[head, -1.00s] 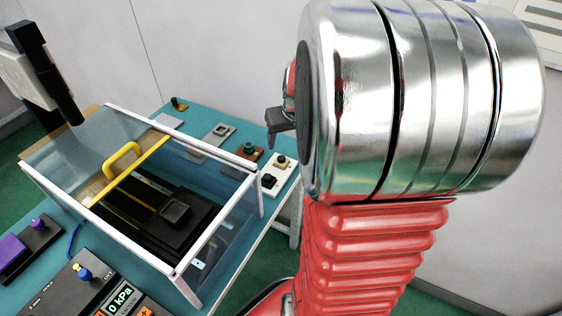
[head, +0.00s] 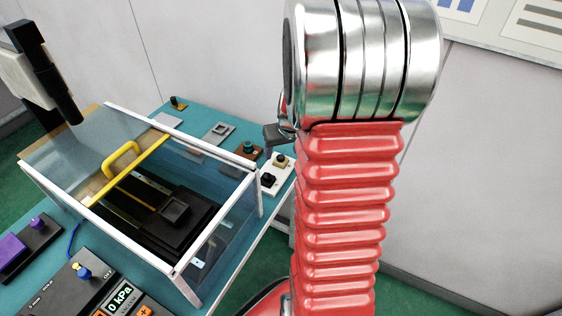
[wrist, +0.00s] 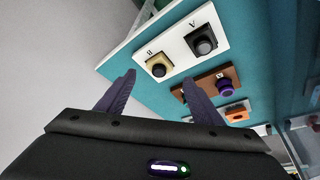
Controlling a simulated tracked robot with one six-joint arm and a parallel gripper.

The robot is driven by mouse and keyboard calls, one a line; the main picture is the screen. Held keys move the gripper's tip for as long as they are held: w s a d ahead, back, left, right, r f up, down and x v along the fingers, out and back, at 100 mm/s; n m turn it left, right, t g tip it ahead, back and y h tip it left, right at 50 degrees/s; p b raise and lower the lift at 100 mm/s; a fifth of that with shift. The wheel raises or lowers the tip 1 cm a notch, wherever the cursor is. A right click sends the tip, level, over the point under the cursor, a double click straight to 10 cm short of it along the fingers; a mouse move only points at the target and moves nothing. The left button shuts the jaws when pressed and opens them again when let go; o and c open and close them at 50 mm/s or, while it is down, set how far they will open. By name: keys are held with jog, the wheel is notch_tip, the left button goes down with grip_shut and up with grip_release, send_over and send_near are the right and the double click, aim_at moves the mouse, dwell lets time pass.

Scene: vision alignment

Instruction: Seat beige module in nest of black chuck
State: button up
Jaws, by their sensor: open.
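The beige module (head: 281,161), a small block with a dark round knob, sits on a white plate at the table's right edge. In the wrist view the beige module (wrist: 150,69) lies beside the letter B, beyond my fingertips and between them in the picture. My gripper (wrist: 158,78) is open and empty, its two dark fingers apart. In the head view only a dark part of it shows, left of my wrist. The black chuck (head: 155,228) lies inside the clear-walled enclosure, with a square raised nest (head: 174,210) on top. The nest looks empty.
The enclosure has white rails (head: 215,225) and a yellow handle (head: 122,158). A black module (wrist: 203,42) shares the white plate (wrist: 178,43), near letter A. A brown plate (wrist: 197,84) with a knob stands close by. A camera column (head: 45,70) rises at the left.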

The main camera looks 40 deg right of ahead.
aim_at(281, 157)
jog(key=shift+x, duration=2.65)
jog(key=shift+d+r, duration=0.1)
jog(key=shift+c, duration=0.6)
jog(key=c, duration=0.9)
